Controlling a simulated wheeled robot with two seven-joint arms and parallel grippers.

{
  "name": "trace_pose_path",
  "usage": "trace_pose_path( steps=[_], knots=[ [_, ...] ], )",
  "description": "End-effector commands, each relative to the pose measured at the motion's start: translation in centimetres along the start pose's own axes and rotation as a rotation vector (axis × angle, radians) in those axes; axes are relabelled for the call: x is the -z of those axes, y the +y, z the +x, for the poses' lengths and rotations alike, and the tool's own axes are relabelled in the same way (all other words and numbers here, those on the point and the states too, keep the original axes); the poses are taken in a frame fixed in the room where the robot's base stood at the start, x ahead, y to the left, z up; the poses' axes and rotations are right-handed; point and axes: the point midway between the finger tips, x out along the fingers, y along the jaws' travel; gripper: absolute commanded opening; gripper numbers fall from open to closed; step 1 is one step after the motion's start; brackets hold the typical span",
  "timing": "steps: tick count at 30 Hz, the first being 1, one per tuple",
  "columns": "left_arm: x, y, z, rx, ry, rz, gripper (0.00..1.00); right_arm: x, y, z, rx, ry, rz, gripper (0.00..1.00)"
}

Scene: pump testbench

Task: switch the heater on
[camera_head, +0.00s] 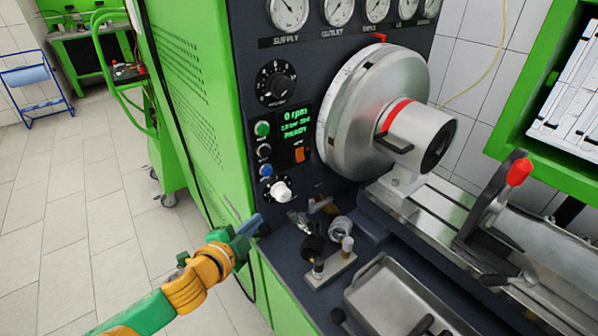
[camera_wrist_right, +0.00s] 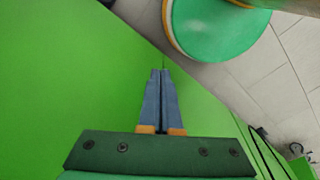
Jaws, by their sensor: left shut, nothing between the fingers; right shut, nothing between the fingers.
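The pump testbench's dark control panel (camera_head: 300,95) faces me in the head view. It carries an orange rocker switch (camera_head: 299,155) beside the green-lit display (camera_head: 293,123); a small label above the switch is too small to read. A column of small buttons and a white knob (camera_head: 281,190) sit to the left and below. I cannot tell the rocker's position. My left gripper (camera_head: 257,221) is shut and empty, below and left of the white knob, apart from the panel controls. My right gripper (camera_wrist_right: 160,73) is shut and empty in the right wrist view, in front of a green surface.
A large black dial (camera_head: 276,83) and several gauges sit higher on the panel. The silver chuck (camera_head: 366,112) stands out to the right. Small fittings (camera_head: 338,229) and a metal tray (camera_head: 392,299) lie on the bench. Floor at left is open.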

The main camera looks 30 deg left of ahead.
Motion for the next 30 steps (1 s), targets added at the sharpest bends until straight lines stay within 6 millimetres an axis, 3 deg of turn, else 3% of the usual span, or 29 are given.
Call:
trace_pose_path(
  steps=[3, 6, 9, 20, 30],
  knots=[
    [4.7, -3.8, -0.5, 0.086, 0.198, 0.192, 0.0, 0.0, 0.0, 0.1, 0.0, 0.0, 0.0, 0.0],
    [8.1, -5.3, -1.3, 0.13, 0.325, 0.304, 0.0, 0.0, 0.0, 0.2, 0.0, 0.0, 0.0, 0.0],
    [9.7, -5.8, -1.9, 0.148, 0.388, 0.356, 0.0, 0.0, 0.0, 0.2, 0.0, 0.0, 0.0, 0.0],
    [10.1, -6.0, -1.8, 0.153, 0.401, 0.363, 0.0, 0.0, 0.0, 0.2, 0.0, 0.0, 0.0, 0.0],
    [12.0, -6.6, 2.3, 0.157, 0.399, 0.362, 0.0, 0.0, 0.0, 0.0, 0.0, 0.0, 0.0, 0.0]
  ],
)
